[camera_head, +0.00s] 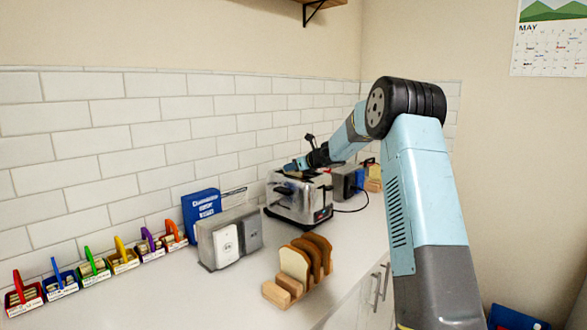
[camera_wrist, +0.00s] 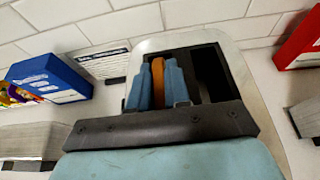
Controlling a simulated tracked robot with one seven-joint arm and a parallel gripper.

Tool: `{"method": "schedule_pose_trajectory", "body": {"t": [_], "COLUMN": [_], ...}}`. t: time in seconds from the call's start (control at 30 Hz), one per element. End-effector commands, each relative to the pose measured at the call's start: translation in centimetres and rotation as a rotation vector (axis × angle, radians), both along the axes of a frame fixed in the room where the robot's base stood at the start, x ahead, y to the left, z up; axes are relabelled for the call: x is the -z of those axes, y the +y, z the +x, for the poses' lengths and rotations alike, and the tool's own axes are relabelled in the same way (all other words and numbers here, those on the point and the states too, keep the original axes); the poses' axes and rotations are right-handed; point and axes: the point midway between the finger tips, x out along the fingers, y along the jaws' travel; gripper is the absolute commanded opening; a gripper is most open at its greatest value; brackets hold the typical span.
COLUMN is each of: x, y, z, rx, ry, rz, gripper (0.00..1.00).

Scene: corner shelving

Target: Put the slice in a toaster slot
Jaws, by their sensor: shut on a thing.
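The toaster (camera_head: 298,203) is a shiny metal box with dark ends on the counter. In the wrist view its pale top (camera_wrist: 238,68) has dark slot openings. My gripper (camera_wrist: 158,88) has two blue fingers shut on a brown slice (camera_wrist: 158,72), seen edge-on between them. The fingers and slice are over the left slot area, and the right slot (camera_wrist: 212,72) looks empty. How deep the slice reaches is hidden. In the head view my gripper (camera_head: 293,165) is just over the toaster, and the slice cannot be made out there.
A wooden rack with bread slices (camera_head: 296,264) stands in front of the toaster. A grey-and-white box (camera_head: 220,238) and a blue box (camera_head: 201,204) stand to its left. Several small coloured bins (camera_head: 92,263) line the wall. A cord and another dark appliance (camera_head: 346,182) are behind, right.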

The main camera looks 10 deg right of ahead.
Motion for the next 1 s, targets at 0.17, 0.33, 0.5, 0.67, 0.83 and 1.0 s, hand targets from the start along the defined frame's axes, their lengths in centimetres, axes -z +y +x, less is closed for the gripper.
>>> {"method": "schedule_pose_trajectory", "body": {"t": [0.17,0.33,0.5,0.67,0.83,1.0], "x": [0.0,0.1,0.1,0.1,-0.2,-1.1], "y": [0.0,0.0,-0.1,-0.1,-0.4,-1.7], "z": [0.0,0.0,0.0,0.0,-0.2,-1.9], "rx": [0.0,0.0,0.001,0.001,0.002,0.004], "ry": [0.0,0.0,0.0,0.0,0.0,-0.001], "rz": [0.0,0.0,0.0,0.0,-0.001,-0.001], "gripper": [0.0,0.27,0.42,0.42,0.42,0.42]}}
